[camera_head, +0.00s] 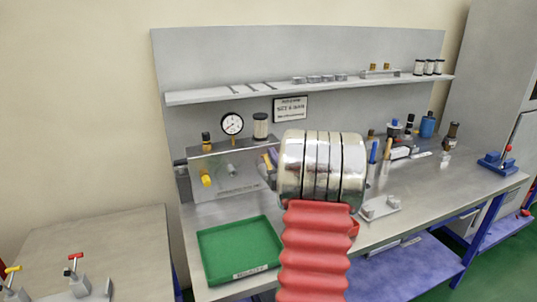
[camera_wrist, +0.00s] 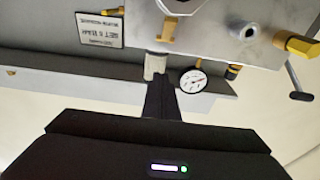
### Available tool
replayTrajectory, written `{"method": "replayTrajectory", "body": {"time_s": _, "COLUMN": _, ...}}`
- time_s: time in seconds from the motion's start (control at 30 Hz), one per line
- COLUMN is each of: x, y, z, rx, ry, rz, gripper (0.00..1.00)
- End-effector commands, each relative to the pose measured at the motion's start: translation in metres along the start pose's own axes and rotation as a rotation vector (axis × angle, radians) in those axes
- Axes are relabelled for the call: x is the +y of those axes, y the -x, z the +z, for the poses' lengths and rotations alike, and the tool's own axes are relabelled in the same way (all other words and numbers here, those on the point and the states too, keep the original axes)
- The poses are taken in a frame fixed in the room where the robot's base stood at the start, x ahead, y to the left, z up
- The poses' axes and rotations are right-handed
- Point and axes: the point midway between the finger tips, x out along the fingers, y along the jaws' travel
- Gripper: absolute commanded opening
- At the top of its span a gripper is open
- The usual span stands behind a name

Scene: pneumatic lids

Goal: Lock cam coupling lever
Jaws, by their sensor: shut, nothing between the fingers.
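In the wrist view, which is upside down, a silver coupling (camera_wrist: 180,5) is cut by the top edge of the picture, with a brass-coloured lever (camera_wrist: 167,28) along the panel face; this looks like the cam coupling. In the head view my silver arm end hides most of that spot, and only a small yellowish part (camera_head: 271,160) shows at its left. My gripper (camera_wrist: 158,82) has its black fingers together and empty, apart from the lever. A whitish filter (camera_wrist: 155,63) appears right behind the fingertips; contact cannot be told. The gripper itself is hidden in the head view.
The metal panel (camera_wrist: 215,20) carries a round silver fitting (camera_wrist: 243,31) and a brass fitting (camera_wrist: 295,42). A gauge (camera_head: 232,124) and the filter (camera_head: 260,126) stand above it. A green tray (camera_head: 208,272) lies in front. Several tools and parts occupy the bench's right side.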

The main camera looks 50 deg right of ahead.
Motion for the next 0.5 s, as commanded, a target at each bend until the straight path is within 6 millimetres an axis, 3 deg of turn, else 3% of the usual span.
{"method": "replayTrajectory", "body": {"time_s": 0.3, "x": -0.001, "y": 0.048, "z": -0.005, "rx": 0.001, "ry": 0.0, "rz": -0.001, "gripper": 0.0}}
{"method": "replayTrajectory", "body": {"time_s": 0.5, "x": -0.002, "y": 0.059, "z": -0.006, "rx": 0.001, "ry": 0.0, "rz": -0.003, "gripper": 0.0}}
